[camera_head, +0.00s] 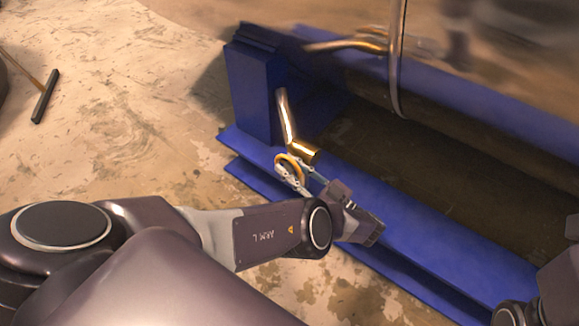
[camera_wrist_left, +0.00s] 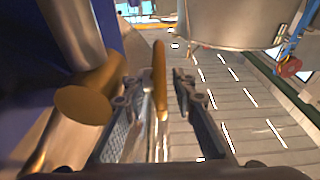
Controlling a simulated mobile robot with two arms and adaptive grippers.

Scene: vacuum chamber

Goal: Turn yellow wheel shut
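The yellow wheel (camera_head: 281,161) is a small ring beside a brass valve on a bent pipe, at the blue frame in the head view. In the left wrist view the wheel (camera_wrist_left: 160,75) shows edge-on, upright between the two fingers. My left gripper (camera_head: 298,177) is at the wheel, with its fingers partly hiding it. In the wrist view the left gripper (camera_wrist_left: 158,98) is open, one finger on either side of the rim. The rim looks closer to the left finger; I cannot tell if they touch. My right gripper is not clearly visible.
The blue frame (camera_head: 420,235) runs along the valve, with a blue post (camera_head: 254,90) behind it. A metal pipe (camera_head: 286,115) rises from the brass valve (camera_head: 303,150). A large shiny metal vessel (camera_head: 490,45) stands behind. Open floor (camera_head: 120,110) lies to the left.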

